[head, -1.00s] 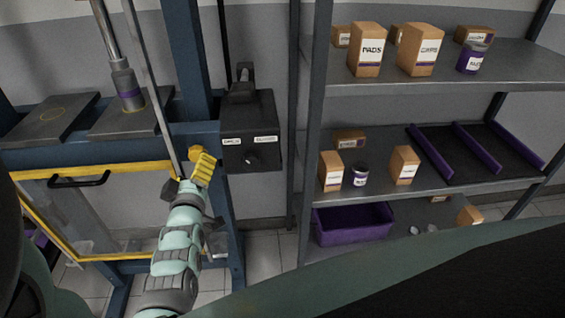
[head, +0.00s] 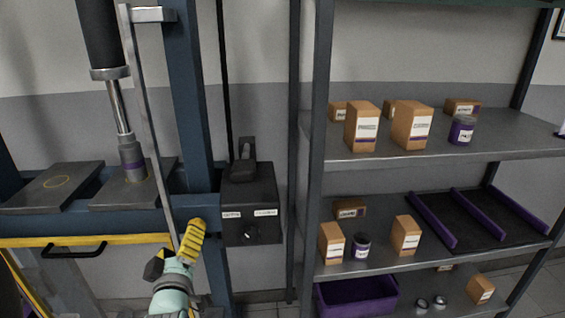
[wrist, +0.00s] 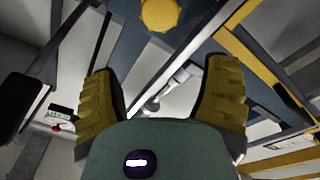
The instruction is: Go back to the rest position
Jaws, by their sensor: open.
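My gripper (head: 177,246) is in the lower left middle of the head view, in front of the blue press frame (head: 187,95). It is near the press's metal lever (head: 150,130) and below and left of the dark control box (head: 249,205). I cannot tell whether it touches the lever. In the wrist view, my gripper (wrist: 162,72) has its two yellow padded fingers spread wide, with nothing held between them.
A yellow-edged guard with a black handle (head: 75,250) is at the lower left. A grey shelf rack (head: 319,150) stands on the right with boxes (head: 362,128), jars and a purple bin (head: 355,297). The wall space between the press and rack is narrow.

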